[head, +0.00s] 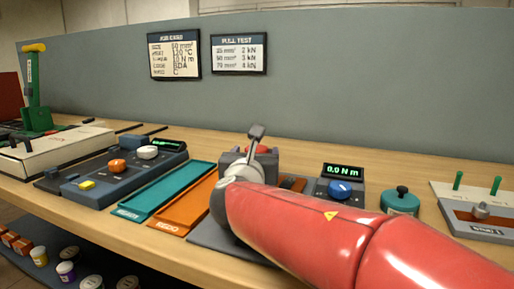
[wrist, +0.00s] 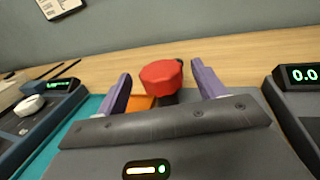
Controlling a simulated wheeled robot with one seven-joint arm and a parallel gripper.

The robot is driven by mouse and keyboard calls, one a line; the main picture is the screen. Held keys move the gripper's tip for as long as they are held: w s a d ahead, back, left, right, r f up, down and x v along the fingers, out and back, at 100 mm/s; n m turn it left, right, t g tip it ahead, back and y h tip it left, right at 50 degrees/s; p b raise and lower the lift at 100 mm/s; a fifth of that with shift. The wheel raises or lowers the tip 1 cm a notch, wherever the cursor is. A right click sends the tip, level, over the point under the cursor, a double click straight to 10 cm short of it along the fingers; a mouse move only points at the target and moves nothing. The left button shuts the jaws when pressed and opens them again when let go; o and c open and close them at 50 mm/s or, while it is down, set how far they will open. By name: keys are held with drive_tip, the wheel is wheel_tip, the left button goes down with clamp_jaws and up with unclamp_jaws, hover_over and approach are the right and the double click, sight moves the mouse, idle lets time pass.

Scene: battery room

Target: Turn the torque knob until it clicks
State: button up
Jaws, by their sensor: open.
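A blue knob (head: 340,189) sits on the front of a dark box with a green "0.0 N m" display (head: 343,171), right of my arm in the head view; I take it as the torque knob. Part of this display box (wrist: 302,78) shows at the right edge of the wrist view, its knob out of frame. My gripper (wrist: 161,70) is open, its two purple fingers apart. A red faceted cap (wrist: 161,76) appears between them in the wrist view; I cannot tell whether they touch it. In the head view my arm hides most of the gripper, which is left of the blue knob.
A teal tray (head: 165,190) and an orange tray (head: 190,205) lie left of my arm. Further left is a console with an orange knob (head: 117,166) and white knob (head: 148,152). A green round pot (head: 400,202) and a grey fixture (head: 480,212) stand right.

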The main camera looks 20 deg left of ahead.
drive_tip(key=shift+w+a, duration=0.2)
drive_tip(key=shift+w, duration=1.1)
drive_tip(key=c, duration=1.4)
